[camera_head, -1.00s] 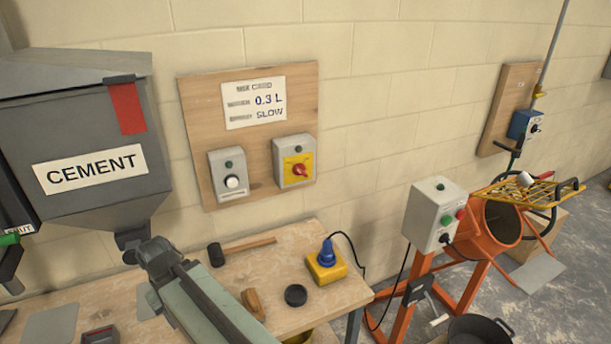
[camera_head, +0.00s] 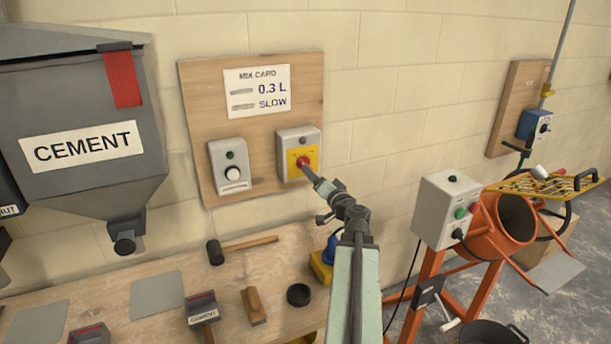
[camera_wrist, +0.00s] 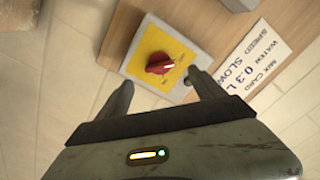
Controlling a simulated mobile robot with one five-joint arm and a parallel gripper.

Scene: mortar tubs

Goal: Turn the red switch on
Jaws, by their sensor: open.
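The red switch (camera_wrist: 159,63) is a rotary knob on a yellow plate (camera_wrist: 172,76), on a grey box mounted on the wooden wall board. In the head view the red switch (camera_head: 303,162) is at the right of the board, partly behind my gripper (camera_head: 312,174). In the wrist view my gripper (camera_wrist: 158,92) is open, one finger on each side below the knob. The knob lies just beyond the fingertips and nothing is between them. I cannot tell whether a finger touches the box.
A grey box with a white knob (camera_head: 232,173) is left of the switch, under the mix card (camera_head: 257,91). The cement hopper (camera_head: 82,130) hangs at left. A bench (camera_head: 250,262) with a mallet (camera_head: 216,252) is below. An orange mixer (camera_head: 505,222) stands right.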

